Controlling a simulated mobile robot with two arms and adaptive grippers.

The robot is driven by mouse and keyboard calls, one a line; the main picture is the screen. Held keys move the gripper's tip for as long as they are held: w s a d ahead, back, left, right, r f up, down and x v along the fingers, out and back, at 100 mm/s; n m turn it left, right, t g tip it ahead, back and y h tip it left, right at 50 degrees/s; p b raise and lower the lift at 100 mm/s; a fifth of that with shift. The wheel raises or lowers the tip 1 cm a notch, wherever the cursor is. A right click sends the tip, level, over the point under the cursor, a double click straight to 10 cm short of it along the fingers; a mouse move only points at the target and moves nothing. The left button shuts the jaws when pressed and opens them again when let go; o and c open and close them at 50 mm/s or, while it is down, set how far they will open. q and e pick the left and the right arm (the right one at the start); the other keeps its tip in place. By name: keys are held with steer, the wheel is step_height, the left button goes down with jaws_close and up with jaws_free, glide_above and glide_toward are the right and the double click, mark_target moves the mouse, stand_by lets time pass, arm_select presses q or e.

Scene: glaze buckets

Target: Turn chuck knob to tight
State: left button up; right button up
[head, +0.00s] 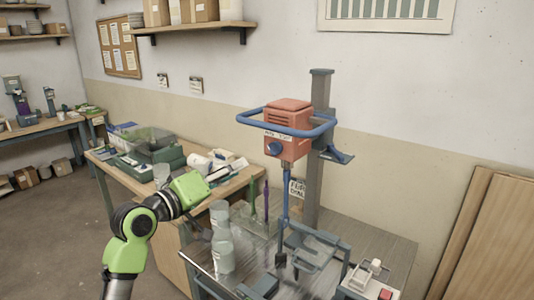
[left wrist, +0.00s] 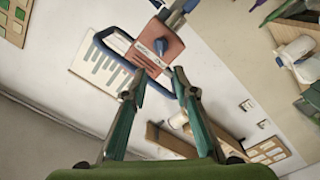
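The blue chuck knob (head: 273,148) is on the front of the red mixer head (head: 292,128), below a small white label too blurred to read surely. A blue ring-shaped handle surrounds the head. In the left wrist view the knob (left wrist: 160,46) shows beyond the fingertips, slightly tilted with the picture. My left gripper (left wrist: 158,84) is open and empty, its two teal fingers spread apart. In the head view the left gripper (head: 217,174) is left of and below the knob, clearly apart from it. My right gripper is not in view.
Below the mixer head, a shaft hangs over a grey bench (head: 375,238) with clear containers (head: 222,245) and a switch box (head: 371,279). A wooden table (head: 228,187) with boxes and bottles stands to the left. A grey column (head: 318,170) stands behind the head.

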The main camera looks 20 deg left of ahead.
mark_target(271, 151)
arm_select(q)
steer(key=p+x, duration=0.4)
steer(key=x, duration=0.8)
steer(key=shift+w+d, duration=0.1)
steer(key=shift+w, duration=0.3)
steer(key=shift+w+d+f, duration=0.1)
steer(key=shift+w+d, duration=0.05)
steer(key=shift+w, duration=0.25)
jaws_close()
